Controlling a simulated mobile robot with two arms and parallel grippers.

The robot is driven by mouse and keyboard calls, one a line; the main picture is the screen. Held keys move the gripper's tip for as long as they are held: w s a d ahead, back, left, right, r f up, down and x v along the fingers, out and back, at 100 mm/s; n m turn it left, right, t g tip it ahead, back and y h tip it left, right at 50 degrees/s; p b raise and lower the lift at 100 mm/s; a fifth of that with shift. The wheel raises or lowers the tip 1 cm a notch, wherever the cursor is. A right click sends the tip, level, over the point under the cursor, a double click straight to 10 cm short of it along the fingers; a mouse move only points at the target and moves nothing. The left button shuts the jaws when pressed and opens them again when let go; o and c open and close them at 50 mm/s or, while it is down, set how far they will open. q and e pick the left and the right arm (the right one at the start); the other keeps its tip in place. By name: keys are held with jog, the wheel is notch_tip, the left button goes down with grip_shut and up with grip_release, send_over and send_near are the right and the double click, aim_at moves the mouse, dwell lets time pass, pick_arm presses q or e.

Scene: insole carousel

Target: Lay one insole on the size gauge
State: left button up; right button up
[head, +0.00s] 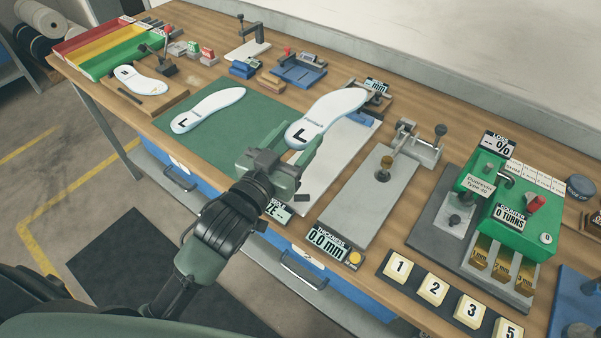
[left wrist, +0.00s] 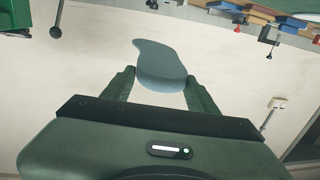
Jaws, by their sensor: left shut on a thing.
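My left gripper (head: 294,143) is shut on a white insole (head: 332,112) marked L. In the head view this insole appears over the upper part of the size gauge (head: 349,143), a pale plate with a small display partly hidden behind my gripper. The gap between insole and plate is hard to judge. The left wrist view shows the held insole (left wrist: 162,66) in shadow, gripped at one end between the fingers (left wrist: 161,90). A second white insole (head: 208,108), also marked L, lies on the green mat (head: 240,127). My right gripper is not in view.
Right of the size gauge stands the thickness gauge (head: 358,202) with its post and display. A green tester (head: 515,215) and numbered buttons (head: 435,288) are farther right. Another insole (head: 140,80) lies on a wooden block at the left. Coloured trays (head: 105,45) stand at the far left.

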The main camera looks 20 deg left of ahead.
pick_arm(q)
notch_tip(320, 180, down, 7)
jog(key=shift+f, duration=0.1)
notch_tip(320, 180, down, 4)
jog(key=shift+f+b, duration=0.25)
jog(key=shift+b, duration=0.15)
jog(key=shift+f, duration=0.1)
